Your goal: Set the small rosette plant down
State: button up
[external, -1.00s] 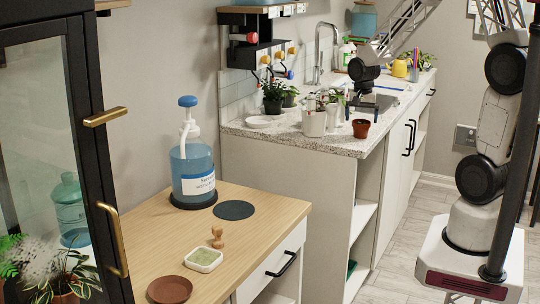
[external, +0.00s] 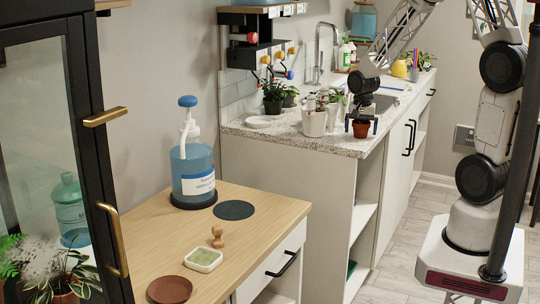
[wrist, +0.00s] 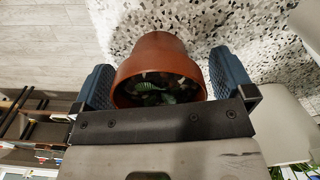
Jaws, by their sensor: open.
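The small rosette plant sits in a terracotta pot (external: 361,129) on the speckled counter, close to its front corner. In the wrist view the pot (wrist: 155,48) stands between my fingers, with a little green rosette (wrist: 150,90) low inside its rim. My gripper (external: 361,121) is lowered over the pot, its dark blue fingers open, one on each side. In the wrist view a gap shows beside the right finger; the left finger is close to the rim, and I cannot tell whether it touches.
White pots with plants (external: 314,122) stand just left of my gripper. A white saucer (external: 259,121) and dark-potted plants (external: 273,98) are further left. The lower wooden cabinet top holds a terracotta saucer (external: 170,289), a green-filled dish (external: 204,259) and a blue pump bottle (external: 193,170).

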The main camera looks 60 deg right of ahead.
jog(key=shift+c, duration=0.3)
jog(key=c, duration=1)
jog(key=shift+o, duration=0.2)
jog(key=shift+r, duration=0.15)
jog(key=shift+r, duration=0.75)
notch_tip(320, 180, up, 2)
jog(key=s+a, duration=0.3)
jog(key=s, duration=0.4)
jog(key=s+a+r, duration=0.1)
jog(key=s+a, duration=0.3)
jog(key=s, duration=0.3)
jog(key=shift+s+r, duration=0.15)
jog(key=shift+s, duration=0.1)
